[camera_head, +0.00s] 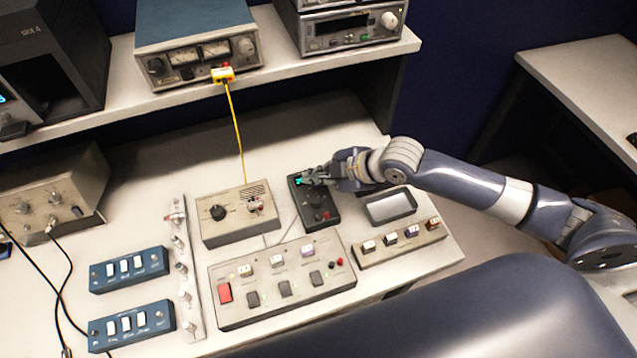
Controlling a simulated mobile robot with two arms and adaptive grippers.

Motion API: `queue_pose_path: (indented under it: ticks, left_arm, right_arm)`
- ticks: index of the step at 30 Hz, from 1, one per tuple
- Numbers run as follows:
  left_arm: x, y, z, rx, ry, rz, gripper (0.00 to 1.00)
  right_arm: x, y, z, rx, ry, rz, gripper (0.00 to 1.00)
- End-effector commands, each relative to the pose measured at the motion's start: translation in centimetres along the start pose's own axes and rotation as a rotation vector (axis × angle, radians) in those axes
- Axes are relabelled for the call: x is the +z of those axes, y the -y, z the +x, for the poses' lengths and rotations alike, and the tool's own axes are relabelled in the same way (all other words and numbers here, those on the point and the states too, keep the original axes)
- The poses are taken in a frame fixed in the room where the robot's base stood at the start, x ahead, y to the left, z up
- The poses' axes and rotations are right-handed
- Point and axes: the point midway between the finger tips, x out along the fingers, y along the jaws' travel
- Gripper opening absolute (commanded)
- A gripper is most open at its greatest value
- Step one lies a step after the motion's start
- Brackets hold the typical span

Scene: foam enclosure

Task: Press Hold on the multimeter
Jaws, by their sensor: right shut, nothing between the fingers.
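The multimeter (315,209) is a dark handheld box lying on the bench, with a lit cyan display at its top left and red and dark jacks near its lower end. My right gripper (306,179) is shut and empty. Its fingertips are over the upper part of the multimeter, beside the display. I cannot tell whether they touch it. The gripper hides part of the multimeter's upper face, and I cannot make out the Hold button. My left gripper is not in view.
Left of the multimeter is a beige box with a knob (235,216). A switch panel (282,281) lies in front. A grey tray (390,206) and a button strip (400,242) lie to the right. A yellow cable (236,130) hangs from the shelf (290,66) behind.

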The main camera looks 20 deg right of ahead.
Motion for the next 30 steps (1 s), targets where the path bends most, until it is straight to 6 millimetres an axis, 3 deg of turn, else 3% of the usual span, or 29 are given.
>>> queue_pose_path:
  ticks: [30]
  left_arm:
    - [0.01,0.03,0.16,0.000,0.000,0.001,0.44]
  right_arm:
    - [0.41,0.43,0.58,0.000,0.000,0.000,0.00]
